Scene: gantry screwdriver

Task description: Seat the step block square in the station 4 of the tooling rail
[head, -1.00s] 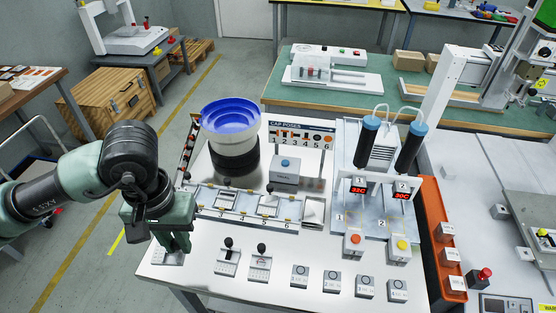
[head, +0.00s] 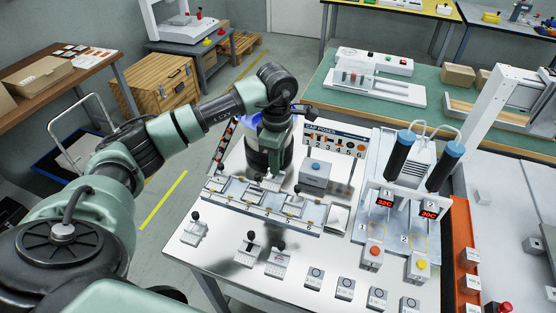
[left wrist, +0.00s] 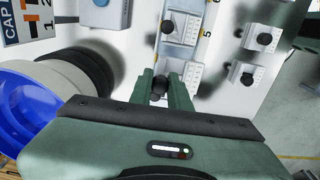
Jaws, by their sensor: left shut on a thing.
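My left gripper (head: 272,171) is over the back side of the tooling rail (head: 225,197), fingers pointing down. In the left wrist view its fingers (left wrist: 160,84) are shut on the black knob of a piece, apparently the step block (left wrist: 158,90). Its pale body (head: 268,184) shows low over the rail near the middle stations; the fingers and wrist hide most of it. I cannot tell whether it touches the rail or sits square. Another knobbed block (left wrist: 180,28) sits in the rail beside the number 5. My right gripper is not in view.
The bowl feeder (head: 262,160) stands close behind my left gripper. A blue-buttoned box (head: 316,175) and the cap poses board (head: 337,140) are behind the rail. Knobbed blocks (head: 195,230) (head: 248,250) (head: 278,262) stand on the table in front. The two-driver station (head: 400,200) is right.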

